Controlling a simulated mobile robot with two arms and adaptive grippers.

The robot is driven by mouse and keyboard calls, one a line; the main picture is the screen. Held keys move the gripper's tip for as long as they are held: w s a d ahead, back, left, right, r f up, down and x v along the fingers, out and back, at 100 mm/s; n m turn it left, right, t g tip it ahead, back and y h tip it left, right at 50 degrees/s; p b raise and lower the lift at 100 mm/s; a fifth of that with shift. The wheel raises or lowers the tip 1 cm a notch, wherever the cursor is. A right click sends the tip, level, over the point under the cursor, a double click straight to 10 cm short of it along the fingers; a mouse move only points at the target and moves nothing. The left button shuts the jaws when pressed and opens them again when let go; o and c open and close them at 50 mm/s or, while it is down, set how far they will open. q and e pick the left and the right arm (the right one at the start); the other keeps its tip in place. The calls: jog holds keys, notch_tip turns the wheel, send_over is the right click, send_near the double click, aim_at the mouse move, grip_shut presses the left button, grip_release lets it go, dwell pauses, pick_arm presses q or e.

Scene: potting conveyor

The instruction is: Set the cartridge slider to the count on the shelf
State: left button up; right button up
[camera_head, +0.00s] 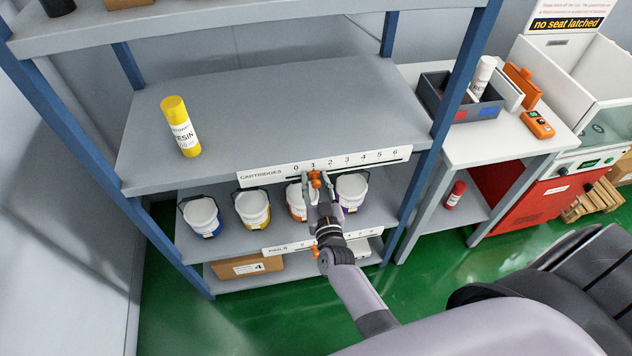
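The cartridge scale (262,174) is a white strip marked CARTRIDGES with numbers 0 to 6 on the shelf's front edge. Its orange slider (315,178) stands below the 1. One yellow resin cartridge (181,127) stands upright on the shelf (250,110) above the scale. My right gripper (318,181) is at the slider, with a finger on either side of it. The fingers look spread, with small gaps beside the slider; contact cannot be made out. My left gripper is not in view.
Several pails, among them a blue-labelled one (202,217), stand on the lower shelf behind my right gripper. A second scale with an orange slider (315,251) is below them. A white bench (480,138) with a grey bin (433,97) stands at the right.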

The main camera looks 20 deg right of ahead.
jog(key=shift+o, duration=0.5)
jog(key=shift+s, duration=0.2)
jog(key=v, duration=1.1)
jog(key=shift+s, duration=0.3)
jog(key=shift+f, duration=0.1)
